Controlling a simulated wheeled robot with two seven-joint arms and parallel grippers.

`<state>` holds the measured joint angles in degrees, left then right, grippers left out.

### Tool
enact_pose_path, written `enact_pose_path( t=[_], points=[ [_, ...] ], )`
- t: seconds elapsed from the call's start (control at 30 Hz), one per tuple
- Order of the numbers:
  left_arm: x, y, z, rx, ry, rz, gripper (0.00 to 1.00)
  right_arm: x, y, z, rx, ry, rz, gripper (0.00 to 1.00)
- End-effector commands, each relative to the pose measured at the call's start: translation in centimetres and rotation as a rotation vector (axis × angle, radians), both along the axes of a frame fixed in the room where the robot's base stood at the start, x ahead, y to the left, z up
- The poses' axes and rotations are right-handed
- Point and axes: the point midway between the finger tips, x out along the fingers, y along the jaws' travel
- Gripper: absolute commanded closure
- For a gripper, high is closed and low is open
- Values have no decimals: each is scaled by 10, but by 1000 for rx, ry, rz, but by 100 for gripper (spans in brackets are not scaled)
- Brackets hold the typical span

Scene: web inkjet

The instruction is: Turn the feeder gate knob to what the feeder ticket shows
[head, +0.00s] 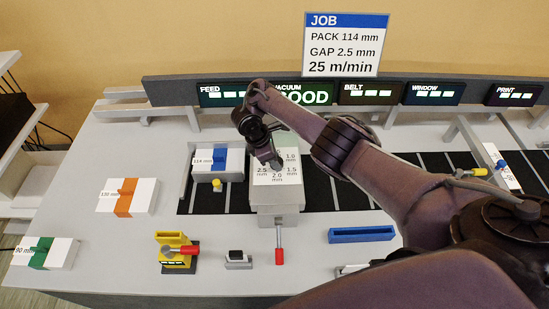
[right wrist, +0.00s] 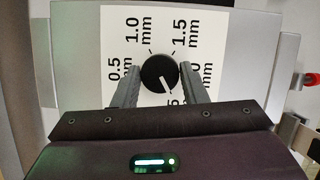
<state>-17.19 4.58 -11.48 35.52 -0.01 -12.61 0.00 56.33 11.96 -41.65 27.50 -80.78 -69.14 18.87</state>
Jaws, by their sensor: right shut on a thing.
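The feeder gate knob (right wrist: 157,71) is round and black with a white pointer line. It sits on a white dial plate (right wrist: 105,25) marked in mm. The pointer aims down and slightly right, toward a label ending in 5 that is partly hidden by my gripper. My right gripper (right wrist: 159,77) is shut on the knob, one finger on each side. In the head view my right gripper (head: 275,163) reaches down onto the dial plate (head: 290,180) and hides the knob. The job sign (head: 346,45) reads pack 114 mm, gap 2.5 mm, 25 m/min. My left gripper is not in view.
A row of displays (head: 372,94) stands behind the machine. The grey feeder block (head: 277,207) has a red-handled lever (head: 279,256) in front. A yellow block with a red handle (head: 175,252), a blue bar (head: 361,235) and white blocks (head: 127,197) lie around. My right arm covers the right side.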

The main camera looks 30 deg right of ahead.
Motion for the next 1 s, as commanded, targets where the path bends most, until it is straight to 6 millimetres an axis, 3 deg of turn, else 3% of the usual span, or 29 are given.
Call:
enact_pose_path(
  t=[0.53,0.57,0.7,1.0],
  points=[
    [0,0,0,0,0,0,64,0,0,0,0,-1,-29,84],
    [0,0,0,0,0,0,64,0,0,0,0,-1,-29,60],
    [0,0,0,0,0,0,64,0,0,0,0,-1,-28,41],
    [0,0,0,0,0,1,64,1,-1,1,0,0,-27,40]
  ],
)
